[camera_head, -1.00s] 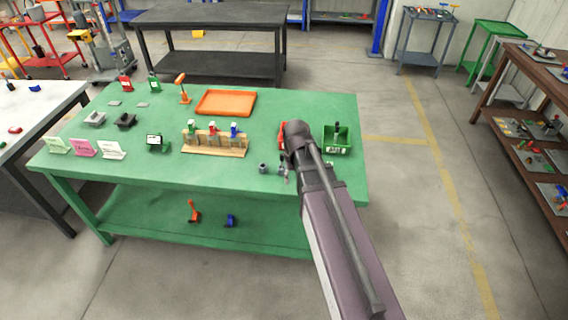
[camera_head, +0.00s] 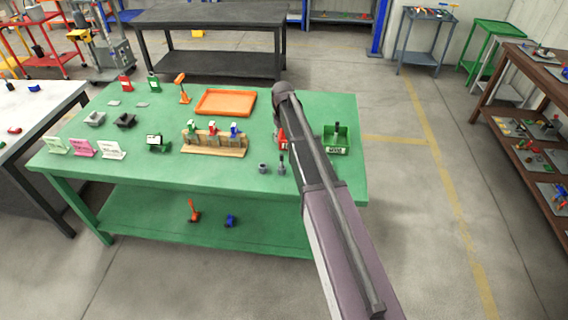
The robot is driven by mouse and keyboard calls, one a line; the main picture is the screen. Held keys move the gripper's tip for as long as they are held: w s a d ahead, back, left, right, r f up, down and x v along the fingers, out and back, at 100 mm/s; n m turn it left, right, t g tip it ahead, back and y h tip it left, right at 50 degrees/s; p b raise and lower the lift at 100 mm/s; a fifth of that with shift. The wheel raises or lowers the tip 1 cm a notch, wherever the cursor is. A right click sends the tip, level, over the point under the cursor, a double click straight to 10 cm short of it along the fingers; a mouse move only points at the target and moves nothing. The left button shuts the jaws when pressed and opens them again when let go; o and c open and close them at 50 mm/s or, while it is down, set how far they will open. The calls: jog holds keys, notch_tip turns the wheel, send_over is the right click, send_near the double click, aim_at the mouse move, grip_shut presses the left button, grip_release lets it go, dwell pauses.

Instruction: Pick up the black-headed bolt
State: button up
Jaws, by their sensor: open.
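I cannot make out the black-headed bolt for certain. A small upright piece with a dark top and a grey foot (camera_head: 282,166) stands near the front edge of the green table (camera_head: 215,178), just left of my arm; it may be the bolt. My gripper cannot be made out; my arm reaches over the right part of the table, and its far end hides what is behind it.
A small grey ring-like part (camera_head: 263,168) stands left of the dark-topped piece. A wooden rack (camera_head: 215,148) holds green, red and blue-topped pieces. A green bin (camera_head: 337,149) and a partly hidden red thing (camera_head: 282,141) flank my arm. An orange tray (camera_head: 226,102) lies behind.

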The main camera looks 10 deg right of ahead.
aim_at(282, 160)
jog(key=shift+f, duration=0.1)
notch_tip(282, 160, down, 8)
jog(key=b, duration=0.8)
jog(key=shift+f+b, duration=0.25)
jog(key=shift+b, duration=0.1)
jog(key=shift+a+f+b, duration=0.2)
jog(key=shift+f+b, duration=2.4)
grip_shut()
